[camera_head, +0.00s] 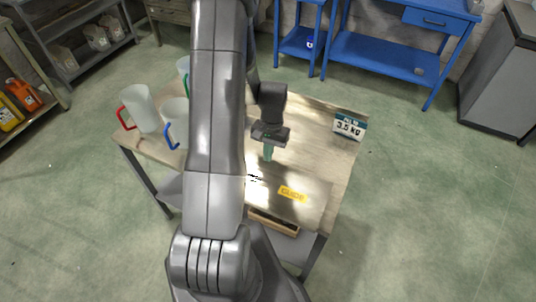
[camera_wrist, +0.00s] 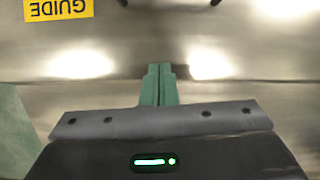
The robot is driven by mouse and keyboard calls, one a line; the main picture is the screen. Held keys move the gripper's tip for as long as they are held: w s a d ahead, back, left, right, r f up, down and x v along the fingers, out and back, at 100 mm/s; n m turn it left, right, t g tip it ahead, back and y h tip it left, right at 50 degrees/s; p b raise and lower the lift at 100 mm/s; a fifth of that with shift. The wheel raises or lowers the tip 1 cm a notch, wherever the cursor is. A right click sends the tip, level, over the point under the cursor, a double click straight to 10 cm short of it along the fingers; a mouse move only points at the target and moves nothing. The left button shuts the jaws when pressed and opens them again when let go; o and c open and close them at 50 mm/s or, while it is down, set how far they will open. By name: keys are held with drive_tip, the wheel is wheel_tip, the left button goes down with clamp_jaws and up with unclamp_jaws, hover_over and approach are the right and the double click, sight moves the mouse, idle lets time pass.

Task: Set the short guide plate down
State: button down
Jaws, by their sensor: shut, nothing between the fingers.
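A grey metal plate (camera_head: 313,204) with a yellow GUIDE label (camera_head: 293,193) lies at the near right part of the wooden table. In the wrist view, the plate's shiny surface (camera_wrist: 150,30) fills much of the upper picture, with the label (camera_wrist: 58,8) at the top left. My gripper (camera_head: 267,154) has green fingers and points down just beyond the plate. In the wrist view, its fingertips (camera_wrist: 160,70) are together with nothing between them. My arm hides the plate's left part. I cannot tell how the plate is supported underneath.
Cloudy jugs with red (camera_head: 138,108), blue (camera_head: 174,118) and green handles stand at the table's left. A 3.5 kg sign (camera_head: 348,125) stands at the far right corner. A wooden piece (camera_head: 273,222) shows at the near edge. The table's right middle (camera_head: 325,155) is clear.

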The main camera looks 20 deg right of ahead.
drive_tip(key=shift+s+a+f, duration=0.1)
drive_tip(key=shift+s+f, duration=0.05)
drive_tip(key=shift+f, duration=0.3)
drive_tip(key=w+d+b, duration=0.1)
drive_tip(key=w+d, duration=0.3)
drive_tip(key=shift+w+d+f, duration=0.1)
drive_tip(key=shift+d+f, duration=0.05)
drive_tip(key=shift+f, duration=0.05)
drive_tip(key=shift+w+r, duration=0.15)
drive_tip(key=shift+r, duration=0.05)
drive_tip(key=shift+d+r, duration=0.1)
drive_tip(key=shift+r, duration=0.05)
